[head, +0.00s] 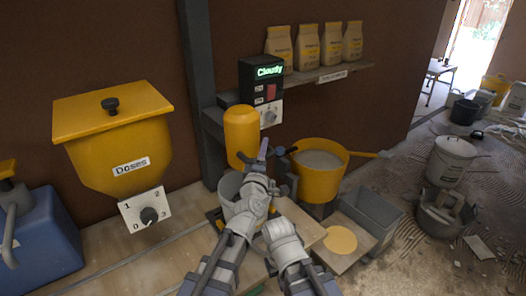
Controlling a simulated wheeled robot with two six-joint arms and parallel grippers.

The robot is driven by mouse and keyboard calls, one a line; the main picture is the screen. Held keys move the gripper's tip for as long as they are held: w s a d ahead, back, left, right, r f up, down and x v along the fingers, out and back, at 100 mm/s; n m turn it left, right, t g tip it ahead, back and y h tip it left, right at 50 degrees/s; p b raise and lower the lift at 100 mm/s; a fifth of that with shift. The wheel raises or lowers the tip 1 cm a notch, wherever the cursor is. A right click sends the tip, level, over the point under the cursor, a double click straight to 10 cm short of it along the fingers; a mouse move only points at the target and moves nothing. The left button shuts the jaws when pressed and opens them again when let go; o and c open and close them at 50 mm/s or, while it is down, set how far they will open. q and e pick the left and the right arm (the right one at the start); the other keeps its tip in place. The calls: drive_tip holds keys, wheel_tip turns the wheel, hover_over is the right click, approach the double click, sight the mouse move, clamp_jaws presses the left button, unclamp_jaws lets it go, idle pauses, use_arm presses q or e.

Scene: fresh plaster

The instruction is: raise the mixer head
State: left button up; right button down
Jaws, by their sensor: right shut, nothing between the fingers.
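The mixer head (241,132) is a yellow rounded cylinder in the head view, hanging upright low over a grey bucket (229,187). Its column carries a black control box (257,72) with a lit display reading "Cloudy", a red switch and a dial. My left gripper (257,155) is just right of the mixer head's lower end; whether it touches the head or is open I cannot tell. My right gripper (285,166) is shut and empty, slightly right of and below the left one. My wrists hide part of the bucket and the mixer's base.
A yellow tub (320,185) of grey material stands close on the right, beside a grey bin (371,214). Bags (306,46) line a shelf (330,77) behind. Buckets (450,160) stand on the right floor.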

use_arm(q)
clamp_jaws()
idle(1.3)
